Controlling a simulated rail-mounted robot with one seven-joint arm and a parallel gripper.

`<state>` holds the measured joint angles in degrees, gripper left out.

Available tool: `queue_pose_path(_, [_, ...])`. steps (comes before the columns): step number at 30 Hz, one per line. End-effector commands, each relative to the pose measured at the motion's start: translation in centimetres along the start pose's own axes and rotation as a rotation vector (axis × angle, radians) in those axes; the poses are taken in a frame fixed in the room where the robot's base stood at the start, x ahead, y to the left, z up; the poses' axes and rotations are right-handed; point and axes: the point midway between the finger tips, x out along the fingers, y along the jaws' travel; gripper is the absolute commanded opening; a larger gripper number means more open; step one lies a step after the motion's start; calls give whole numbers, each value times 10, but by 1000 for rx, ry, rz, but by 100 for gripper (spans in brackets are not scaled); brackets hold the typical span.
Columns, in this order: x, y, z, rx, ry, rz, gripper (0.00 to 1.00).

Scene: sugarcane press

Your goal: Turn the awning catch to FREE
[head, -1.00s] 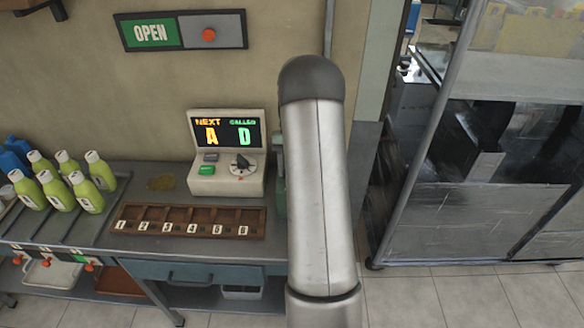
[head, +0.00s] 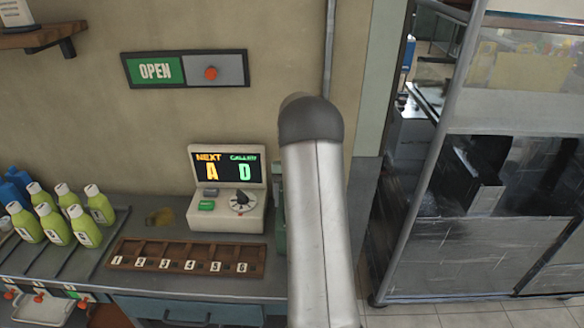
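No awning catch that I can make out shows in the head view. My own arm rises in front of the right end of the counter and hides part of the wall and a green thing behind it. My gripper is not in the picture, so its state and what it is near do not show.
A counter (head: 190,204) runs along the wall with green bottles (head: 58,230), a numbered wooden rack (head: 185,257) and a NEXT/CALLED display box (head: 227,224). An OPEN sign (head: 186,70) hangs above.

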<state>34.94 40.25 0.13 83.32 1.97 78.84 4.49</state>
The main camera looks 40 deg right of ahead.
Motion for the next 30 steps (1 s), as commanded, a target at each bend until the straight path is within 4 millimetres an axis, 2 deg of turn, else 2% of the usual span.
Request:
queue_pose_path(12, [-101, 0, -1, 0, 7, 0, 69])
queue_pose_path(18, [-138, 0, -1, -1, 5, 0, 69])
queue_pose_path(24, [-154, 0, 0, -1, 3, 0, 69])
queue_pose_path(30, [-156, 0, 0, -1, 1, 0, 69])
